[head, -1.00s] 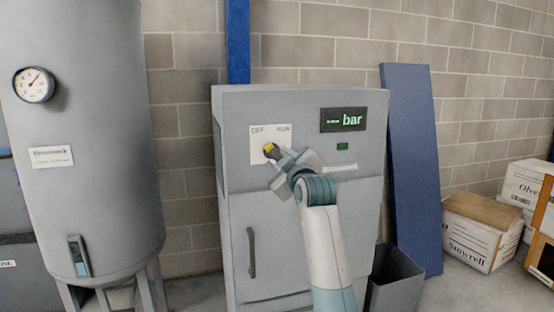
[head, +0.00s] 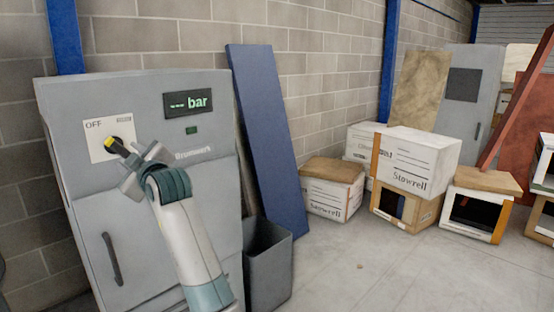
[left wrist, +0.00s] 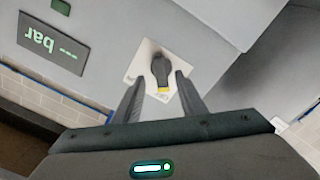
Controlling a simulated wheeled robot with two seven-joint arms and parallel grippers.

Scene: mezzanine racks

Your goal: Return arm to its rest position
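The grey cabinet (head: 70,190) stands at the left of the head view. Its white plate (head: 97,128) carries the word OFF and a black rotary knob with a yellow mark (head: 117,144). My left gripper (head: 138,166) is in front of the plate, at the knob's lower right. In the left wrist view its two fingers are apart, with the knob (left wrist: 160,70) showing beyond and between them. I see nothing held, and I cannot tell whether a finger touches the knob. My right gripper is in neither view.
A green-lit display reading bar (head: 190,105) is on the cabinet. A dark bin (head: 267,265) and a leaning blue panel (head: 266,140) stand just right of it. Cartons (head: 415,160) and crates (head: 480,205) line the wall. Floor (head: 370,275) at the front right is clear.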

